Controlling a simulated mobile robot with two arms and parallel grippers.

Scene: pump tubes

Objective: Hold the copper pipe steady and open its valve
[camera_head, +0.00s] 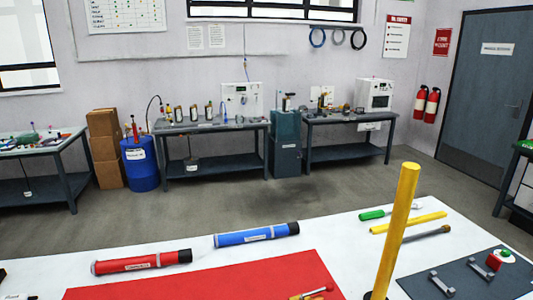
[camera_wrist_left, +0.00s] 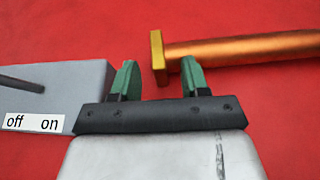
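The copper pipe (camera_wrist_left: 245,48) lies on the red mat in the left wrist view, with a brass flange (camera_wrist_left: 158,57) at its left end. My left gripper (camera_wrist_left: 160,78) is open and empty; its green fingertips are close to the flanged end, with the right one near the pipe's underside. Contact cannot be told. A grey box (camera_wrist_left: 75,80) marked "off" and "on", with a dark rod, is at the left. My right gripper is not in view.
The red mat (camera_head: 210,283) covers the front of the white table (camera_head: 350,228). A red tube (camera_head: 140,263) and a blue tube (camera_head: 255,235) lie behind it. A yellow post (camera_head: 398,225) stands upright at the right, near tools and a dark plate (camera_head: 480,275) with fittings.

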